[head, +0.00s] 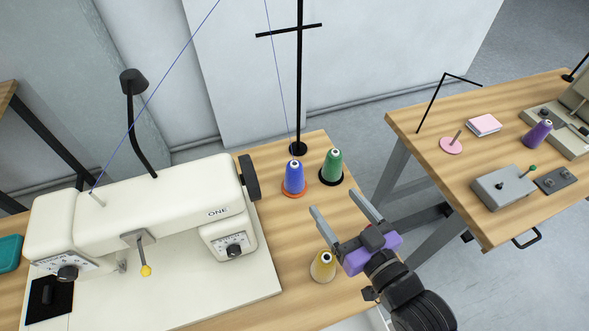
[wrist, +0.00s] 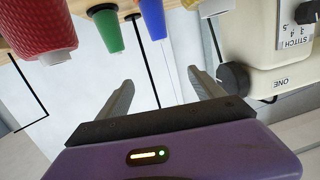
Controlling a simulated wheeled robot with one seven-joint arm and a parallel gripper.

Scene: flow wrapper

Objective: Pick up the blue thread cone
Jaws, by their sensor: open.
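The blue thread cone (head: 293,180) stands upright on an orange base on the wooden table, beside the foot of a black thread stand. It also shows in the wrist view (wrist: 152,18), where the scene is upside down, near the top and beyond my fingers. My gripper (head: 335,205) is open and empty, in front of the blue cone and apart from it. Its two grey fingers (wrist: 160,80) are spread in the wrist view, with nothing between them.
A green cone (head: 332,165) stands close right of the blue one. A red cone (wrist: 42,30) fills the wrist view's upper left. The white sewing machine (head: 150,215) is left; a second table (head: 440,190) is right.

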